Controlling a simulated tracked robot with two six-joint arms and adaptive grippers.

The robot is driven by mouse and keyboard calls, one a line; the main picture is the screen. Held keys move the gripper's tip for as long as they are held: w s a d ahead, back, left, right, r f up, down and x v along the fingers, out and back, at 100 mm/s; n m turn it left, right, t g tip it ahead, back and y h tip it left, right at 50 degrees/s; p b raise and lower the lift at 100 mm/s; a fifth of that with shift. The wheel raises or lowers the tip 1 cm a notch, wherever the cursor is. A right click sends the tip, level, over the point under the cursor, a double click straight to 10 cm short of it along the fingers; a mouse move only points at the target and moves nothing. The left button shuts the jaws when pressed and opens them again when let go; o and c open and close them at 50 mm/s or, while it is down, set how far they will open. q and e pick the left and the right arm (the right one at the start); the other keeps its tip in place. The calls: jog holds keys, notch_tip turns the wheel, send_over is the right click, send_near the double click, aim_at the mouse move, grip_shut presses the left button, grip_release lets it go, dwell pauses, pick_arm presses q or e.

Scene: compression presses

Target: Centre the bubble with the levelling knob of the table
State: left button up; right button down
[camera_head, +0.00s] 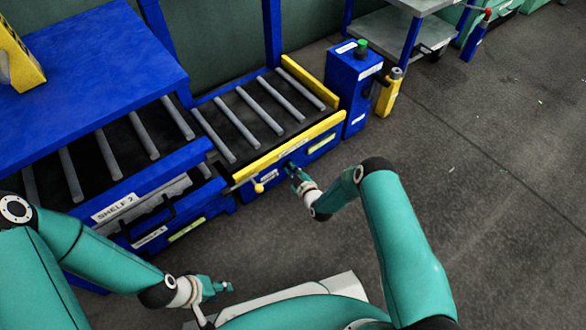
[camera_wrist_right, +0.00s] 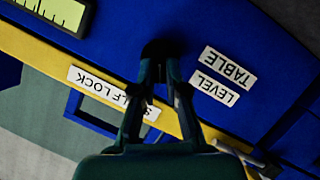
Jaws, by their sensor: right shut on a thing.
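My right gripper (camera_head: 293,172) is at the blue front panel of the roller table (camera_head: 262,115). In the right wrist view, my right gripper (camera_wrist_right: 160,75) is shut on a dark knob (camera_wrist_right: 157,48), partly hidden by the fingers. The upside-down TABLE LEVEL label (camera_wrist_right: 222,76) is beside the knob. A yellow-green level vial (camera_wrist_right: 55,12) with tick marks is cut off at the top left; I cannot make out its bubble. The vial also shows in the head view (camera_head: 320,144), too small to read. My left gripper (camera_head: 222,288) is low, away from the table; its fingers are unclear.
A yellow ball-ended lever (camera_head: 259,187) sticks out left of my right gripper. A blue control box with a green button (camera_head: 361,46) and a yellow post (camera_head: 389,92) stand right of the table. The SHELF 2 unit (camera_head: 115,207) is on the left. Floor at right is clear.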

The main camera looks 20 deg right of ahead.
jog(key=n+t+h, duration=0.1)
jog(key=n, duration=0.2)
jog(key=f+n+t+b, duration=0.1)
jog(key=n+t, duration=0.1)
jog(key=n, duration=0.2)
jog(key=a+f+n+t+h, duration=0.1)
jog(key=n, duration=0.2)
jog(key=shift+s+f+n+t+h, duration=0.1)
jog(key=shift+s+n+t+h, duration=0.2)
jog(key=shift+n, duration=0.1)
jog(key=shift+a+n, duration=0.1)
jog(key=shift+n, duration=0.2)
jog(key=c, duration=1.4)
grip_release()
jog(key=shift+o, duration=1)
jog(key=shift+w, duration=0.1)
jog(key=s, duration=0.7)
jog(key=shift+s+f, duration=0.25)
